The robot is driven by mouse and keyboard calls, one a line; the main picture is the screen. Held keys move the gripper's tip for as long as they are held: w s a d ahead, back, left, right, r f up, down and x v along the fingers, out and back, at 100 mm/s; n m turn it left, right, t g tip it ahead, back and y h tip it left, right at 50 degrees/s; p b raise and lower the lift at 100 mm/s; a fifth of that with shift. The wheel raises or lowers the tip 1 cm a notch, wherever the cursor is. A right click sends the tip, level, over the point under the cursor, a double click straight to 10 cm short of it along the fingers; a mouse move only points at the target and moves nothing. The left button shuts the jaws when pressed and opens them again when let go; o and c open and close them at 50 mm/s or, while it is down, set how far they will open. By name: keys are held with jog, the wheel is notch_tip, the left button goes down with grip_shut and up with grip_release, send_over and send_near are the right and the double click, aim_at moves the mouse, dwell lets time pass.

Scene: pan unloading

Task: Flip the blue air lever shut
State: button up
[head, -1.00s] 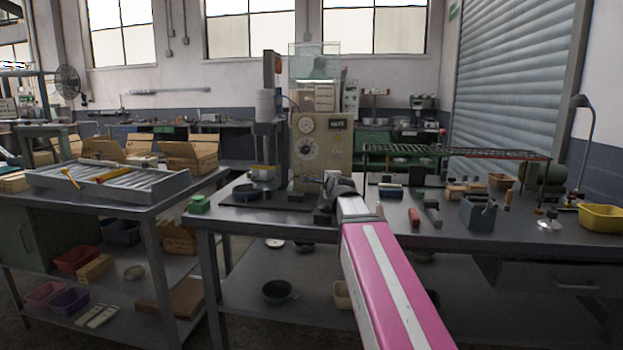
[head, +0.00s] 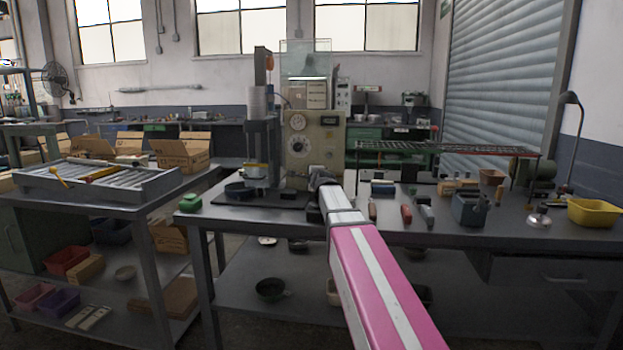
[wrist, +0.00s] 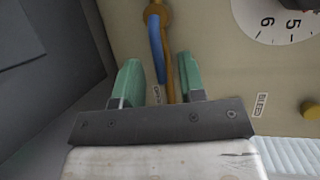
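The blue air lever (wrist: 155,45) shows in the wrist view. It hangs down from a brass fitting (wrist: 156,13) on the beige machine face, close alongside a brass pipe (wrist: 170,85). My gripper (wrist: 159,65) is open, with one green finger on each side of the lever's lower part in the picture. Neither finger visibly touches it, and I cannot tell the depth between them. In the head view the beige machine (head: 299,155) stands on the bench. My arm reaches its lower front and hides the lever there.
A white dial (wrist: 280,18) and a brass knob (wrist: 311,109) are on the machine face to the right. The grey bench (head: 395,228) holds a green block (head: 191,202) at left, and hand tools and a yellow bin (head: 594,213) at right.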

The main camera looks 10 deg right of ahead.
grip_shut()
jog(key=shift+r, duration=0.1)
jog(key=n, duration=0.1)
jog(key=r+n+g+h, duration=0.1)
jog(key=shift+w+a+r+n, duration=0.1)
jog(key=shift+a+r+n, duration=0.15)
jog(key=shift+n, duration=0.15)
jog(key=n+g+h, duration=0.1)
jog(key=a+r+n+h, duration=0.1)
jog(key=n, duration=0.1)
jog(key=shift+w+r+g, duration=0.2)
jog(key=shift+r+g, duration=0.1)
jog(key=shift+g, duration=0.1)
jog(key=n, duration=0.1)
jog(key=a+n+h, duration=0.1)
jog(key=r+n+h, duration=0.1)
jog(key=shift+w+a+g, duration=0.25)
jog(key=shift+a+g, duration=0.1)
jog(key=shift+g, duration=0.05)
jog(key=shift+w+a+r+n+g+h, duration=0.15)
jog(key=shift+a+n+h, duration=0.35)
jog(key=shift+n+h, duration=0.3)
jog(key=shift+w+a+f+n+g+h, duration=0.15)
jog(key=shift+a+n+h, duration=0.4)
jog(key=shift+n, duration=0.35)
jog(key=shift+d+r, duration=0.1)
